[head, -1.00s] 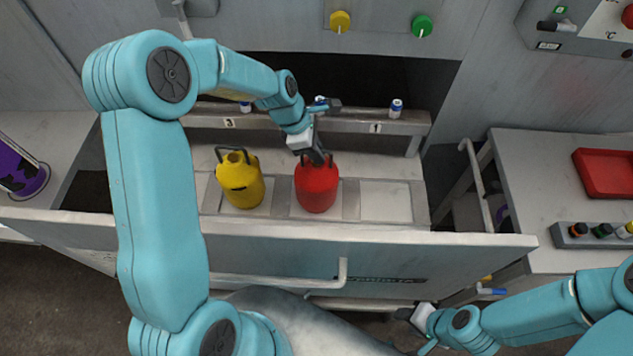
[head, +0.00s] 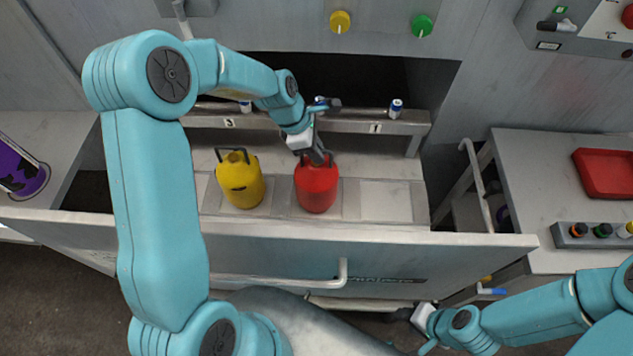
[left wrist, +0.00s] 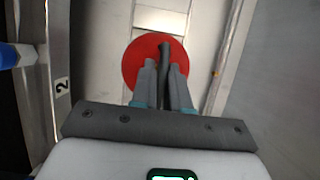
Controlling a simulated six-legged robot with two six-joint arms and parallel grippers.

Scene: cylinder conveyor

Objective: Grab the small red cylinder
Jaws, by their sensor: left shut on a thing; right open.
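The small red cylinder (head: 316,190) stands upright in the middle slot of the open drawer in the head view. In the left wrist view the red cylinder (left wrist: 135,60) shows as a red disc behind the fingers. My left gripper (head: 318,158) is at its top, shut on its dark handle. In the left wrist view the left gripper (left wrist: 165,80) has its fingers closed around the dark handle bar. My right gripper (head: 412,314) is open and empty, low in front of the drawer at the lower right.
A yellow cylinder (head: 240,180) stands in the slot to the left; the right slot (head: 386,201) is empty. A numbered rail (head: 360,125) runs behind. The drawer front (head: 440,243) is a low wall. A red tray (head: 606,172) lies on the right counter.

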